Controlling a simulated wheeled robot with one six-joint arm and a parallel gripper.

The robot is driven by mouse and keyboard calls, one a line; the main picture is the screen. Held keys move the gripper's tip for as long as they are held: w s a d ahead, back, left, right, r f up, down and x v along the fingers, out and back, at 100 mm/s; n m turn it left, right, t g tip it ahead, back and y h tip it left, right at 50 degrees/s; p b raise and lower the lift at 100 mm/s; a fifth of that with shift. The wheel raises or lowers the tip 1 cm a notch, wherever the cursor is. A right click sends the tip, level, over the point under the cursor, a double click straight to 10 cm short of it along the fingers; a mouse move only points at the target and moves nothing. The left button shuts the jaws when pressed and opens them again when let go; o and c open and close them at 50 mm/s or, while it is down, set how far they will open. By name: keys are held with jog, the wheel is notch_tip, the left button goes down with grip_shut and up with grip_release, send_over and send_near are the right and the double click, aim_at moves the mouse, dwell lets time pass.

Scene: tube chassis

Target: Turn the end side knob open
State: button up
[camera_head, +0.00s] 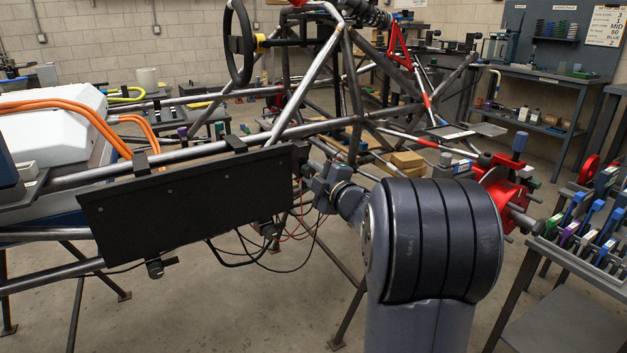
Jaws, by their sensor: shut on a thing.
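A long black panel (185,200) hangs along the tube frame at the left. The knob's turn angle cannot be made out.
Loose cables (290,240) hang below the panel's right end, close to my wrist. The tube chassis (345,80) rises behind. A red hub (503,193) stands right of my arm, with a tool-rack bench (545,255) at the far right. The floor in front is clear.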

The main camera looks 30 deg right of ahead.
jog(key=shift+n, duration=0.3)
jog(key=o, duration=1)
jog(key=shift+c, duration=0.2)
jog(key=s+d+p, duration=0.1)
jog(key=s+p, duration=0.1)
jog(key=s, duration=0.8)
jog(key=shift+s, duration=0.4)
jog(key=shift+w, duration=0.1)
